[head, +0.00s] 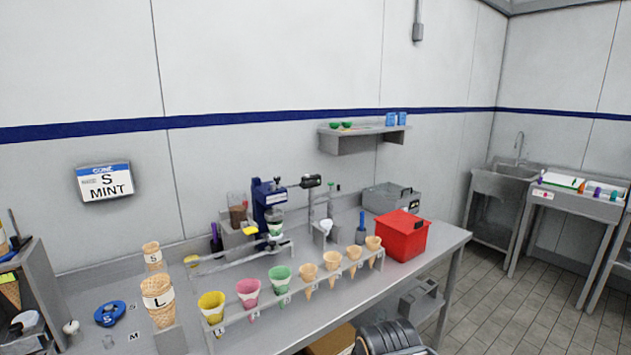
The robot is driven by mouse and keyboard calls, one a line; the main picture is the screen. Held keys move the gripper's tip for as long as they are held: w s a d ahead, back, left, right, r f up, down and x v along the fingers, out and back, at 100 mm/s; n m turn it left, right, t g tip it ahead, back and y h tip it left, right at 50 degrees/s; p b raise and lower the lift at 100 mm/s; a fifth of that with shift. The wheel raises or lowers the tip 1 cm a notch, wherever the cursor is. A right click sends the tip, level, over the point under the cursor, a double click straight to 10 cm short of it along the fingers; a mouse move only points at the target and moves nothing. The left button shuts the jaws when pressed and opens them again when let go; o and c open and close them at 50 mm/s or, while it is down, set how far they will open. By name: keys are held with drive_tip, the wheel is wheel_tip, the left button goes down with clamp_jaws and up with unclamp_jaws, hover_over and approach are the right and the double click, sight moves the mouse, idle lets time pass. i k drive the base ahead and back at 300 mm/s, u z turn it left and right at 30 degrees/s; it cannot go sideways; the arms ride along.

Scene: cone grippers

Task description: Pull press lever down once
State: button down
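The blue press (268,202) stands upright at the back of the steel workbench (333,293), left of its middle. A dark lever-like part (312,181) shows to the right of the press head, roughly level with its top. I cannot tell for sure whether this part is the press lever or belongs to the grey post beside it. A clear and green cup-like piece (275,228) sits under the press head. My gripper is not in view.
A rack (299,294) of several coloured and plain cones runs along the bench front, before the press. A red box (402,235) stands right of it. Large cones (158,299) stand at left. Open floor lies at right.

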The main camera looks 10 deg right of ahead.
sight(313, 183)
drive_tip(key=k, duration=0.85)
drive_tip(key=z, duration=0.4)
drive_tip(key=i, duration=0.45)
drive_tip(key=z, duration=0.5)
drive_tip(key=i, duration=1.65)
drive_tip(key=u, duration=1.3)
drive_tip(key=i, duration=0.45)
drive_tip(key=u, duration=0.35)
